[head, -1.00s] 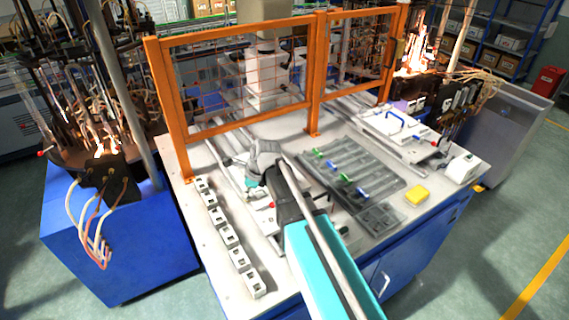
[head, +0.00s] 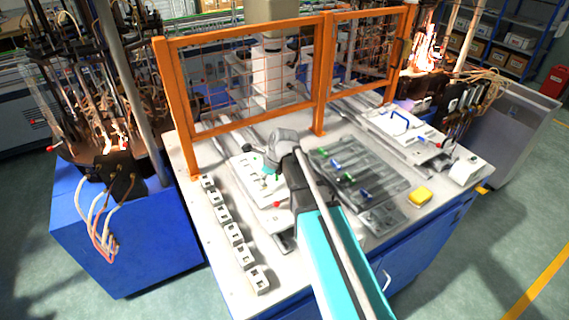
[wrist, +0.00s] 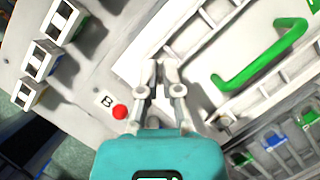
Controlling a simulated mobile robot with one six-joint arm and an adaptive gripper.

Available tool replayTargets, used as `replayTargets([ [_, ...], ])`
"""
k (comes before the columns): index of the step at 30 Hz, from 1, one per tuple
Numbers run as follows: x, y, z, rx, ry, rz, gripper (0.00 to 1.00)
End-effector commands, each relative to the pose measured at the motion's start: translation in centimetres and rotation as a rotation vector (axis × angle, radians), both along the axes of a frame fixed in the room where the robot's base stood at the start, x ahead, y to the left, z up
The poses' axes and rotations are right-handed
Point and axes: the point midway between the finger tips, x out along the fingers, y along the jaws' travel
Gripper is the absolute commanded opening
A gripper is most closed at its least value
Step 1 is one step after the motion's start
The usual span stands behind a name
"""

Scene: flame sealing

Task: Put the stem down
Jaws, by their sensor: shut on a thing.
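My gripper (wrist: 158,68) is low over the bench, its two slim grey fingers close together at the tips. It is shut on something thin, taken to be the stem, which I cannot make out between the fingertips. In the head view my gripper (head: 268,165) is partly hidden by my wrist, over a white fixture plate (head: 243,168). In the wrist view the fingertips lie over the plate's pale rails, left of a green handle (wrist: 262,62). A red knob (wrist: 119,111) and a "B" label (wrist: 106,101) are left of the fingers.
A row of white blocks (head: 233,235) runs along the bench's left side. An orange mesh guard (head: 320,75) stands behind.

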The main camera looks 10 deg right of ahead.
Motion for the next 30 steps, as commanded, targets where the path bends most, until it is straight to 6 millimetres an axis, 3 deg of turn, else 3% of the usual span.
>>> replayTargets([
  [1, 0.6, -1.4, 1.4, 0.000, 0.000, -0.028, 0.00],
  [9, 3.2, -9.9, 5.7, 0.000, -0.001, -0.203, 0.00],
  [18, 4.5, -18.4, 9.2, -0.001, 0.001, -0.368, 0.00],
  [24, 4.6, -21.0, 10.1, -0.001, 0.001, -0.418, 0.00],
  [30, 4.6, -21.5, 10.0, -0.001, 0.000, -0.427, 0.00],
])
